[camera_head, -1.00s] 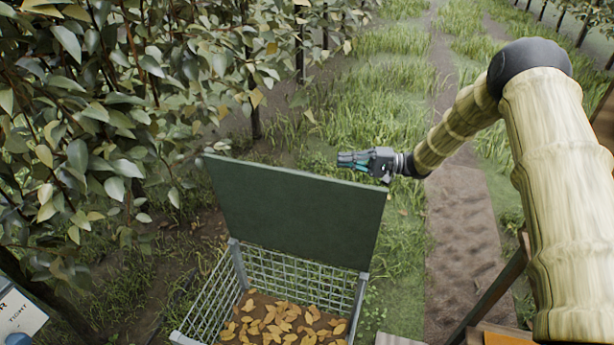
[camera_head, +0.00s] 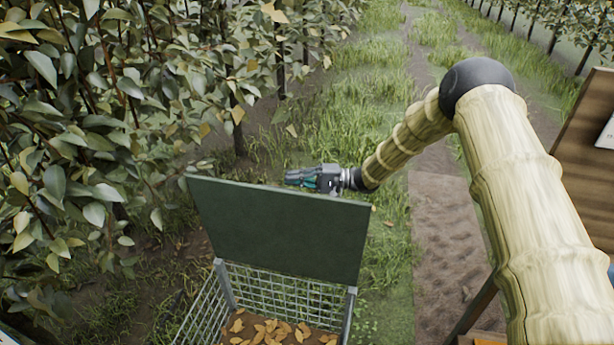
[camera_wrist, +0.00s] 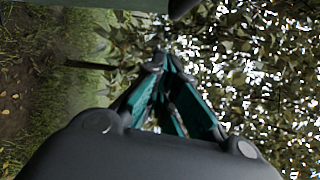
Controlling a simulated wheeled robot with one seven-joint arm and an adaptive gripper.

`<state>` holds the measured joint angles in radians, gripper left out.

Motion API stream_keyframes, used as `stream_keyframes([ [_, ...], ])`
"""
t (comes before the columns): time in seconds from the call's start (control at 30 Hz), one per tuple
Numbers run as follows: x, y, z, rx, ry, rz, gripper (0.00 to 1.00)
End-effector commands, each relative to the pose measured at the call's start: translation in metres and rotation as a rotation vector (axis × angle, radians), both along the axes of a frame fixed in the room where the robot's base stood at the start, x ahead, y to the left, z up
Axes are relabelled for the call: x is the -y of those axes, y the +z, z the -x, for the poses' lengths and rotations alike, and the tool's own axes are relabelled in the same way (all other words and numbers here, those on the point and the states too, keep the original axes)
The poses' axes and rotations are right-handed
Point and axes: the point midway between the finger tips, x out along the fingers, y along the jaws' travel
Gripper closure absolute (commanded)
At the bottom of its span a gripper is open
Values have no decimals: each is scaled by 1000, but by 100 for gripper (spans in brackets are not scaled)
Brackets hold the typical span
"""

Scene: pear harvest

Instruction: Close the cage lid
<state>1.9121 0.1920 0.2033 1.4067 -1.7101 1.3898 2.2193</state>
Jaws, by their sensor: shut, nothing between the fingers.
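The cage (camera_head: 283,292) is a grey wire-mesh box at the bottom of the head view. Its dark green lid (camera_head: 280,230) stands raised, nearly upright, along the cage's far side. My gripper (camera_head: 290,178) is behind the lid's top edge in the head view, pointing left, with its fingers shut and empty. I cannot tell whether it touches the lid. In the wrist view the shut fingers (camera_wrist: 160,62) meet ahead, and a green edge, likely the lid (camera_wrist: 130,4), shows along the top.
Brown and yellow leaves (camera_head: 268,333) lie in the cage. Leafy trees (camera_head: 90,130) crowd the left. Grass (camera_head: 375,110) and a dirt path (camera_head: 435,230) lie beyond. A brown wooden board (camera_head: 585,150) stands at the right.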

Motion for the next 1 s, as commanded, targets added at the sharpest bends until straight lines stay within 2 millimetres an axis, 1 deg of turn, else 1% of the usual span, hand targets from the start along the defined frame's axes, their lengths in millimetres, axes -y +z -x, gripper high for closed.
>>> stream_keyframes([
  [0.03, 0, 4, 7, -3, -2, -1, 100],
  [0.1, -3, 5, 15, -2, -1, 0, 100],
  [0.3, -7, 5, 31, -2, -1, 1, 100],
  [0.43, -9, 5, 34, -1, -1, 1, 100],
  [0.83, -9, 6, 36, 3, -1, 2, 100],
  [1.0, -16, 8, 44, 29, 3, 11, 100],
])
